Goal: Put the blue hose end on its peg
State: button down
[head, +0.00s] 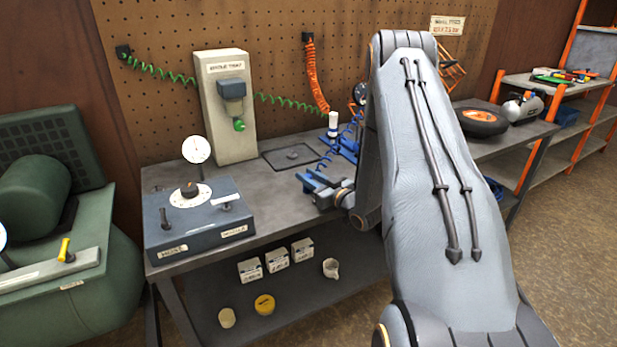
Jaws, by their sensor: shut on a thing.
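My gripper is low over the front part of the workbench, in front of the square plate. It is shut on the blue hose end, which is small and mostly hidden by the jaws. I cannot make out the exact grip. A black peg (307,37) on the pegboard bears the orange hose, and another black peg (123,50) bears the green hose. I cannot make out the blue hose's peg; my arm covers part of the board.
A blue box with a dial (200,215) is at the left front. A blue stand with a white cylinder (333,122) is behind my gripper. The orange coiled hose (316,78) hangs above.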

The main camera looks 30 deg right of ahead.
jog(key=c, duration=1.4)
grip_release()
jog(key=shift+f, duration=0.1)
